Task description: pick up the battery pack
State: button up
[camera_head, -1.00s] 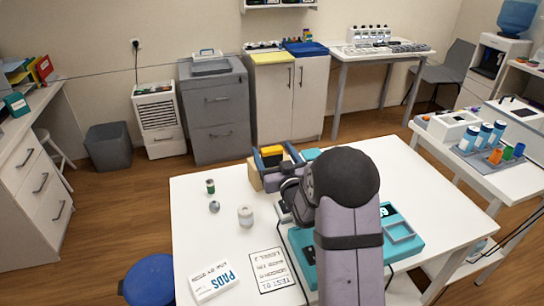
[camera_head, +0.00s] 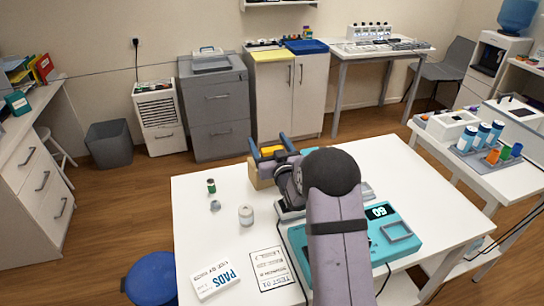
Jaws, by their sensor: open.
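A yellow and black block (camera_head: 270,151), which looks like the battery pack, sits on or in a tan box (camera_head: 261,174) at the table's far left part. My gripper (camera_head: 270,144) is open, with its blue fingers on either side of the block's yellow top as seen from here. I cannot tell whether the fingers touch it. My wrist and arm hide part of the block and the right side of the box.
A teal device (camera_head: 408,252) with a display reading 60 lies under and beside my arm. A green-banded small can (camera_head: 211,186), a grey ball (camera_head: 215,206), a white jar (camera_head: 246,215), a pads box (camera_head: 215,280) and a printed sheet (camera_head: 271,268) occupy the white table's left.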

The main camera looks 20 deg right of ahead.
jog(key=shift+c, duration=0.2)
jog(key=shift+r, duration=0.1)
jog(key=c, duration=1.4)
jog(key=shift+o, duration=0.2)
notch_tip(320, 180, up, 10)
jog(key=b, duration=0.1)
notch_tip(320, 180, down, 6)
jog(key=w+b, duration=0.1)
jog(key=w, duration=0.2)
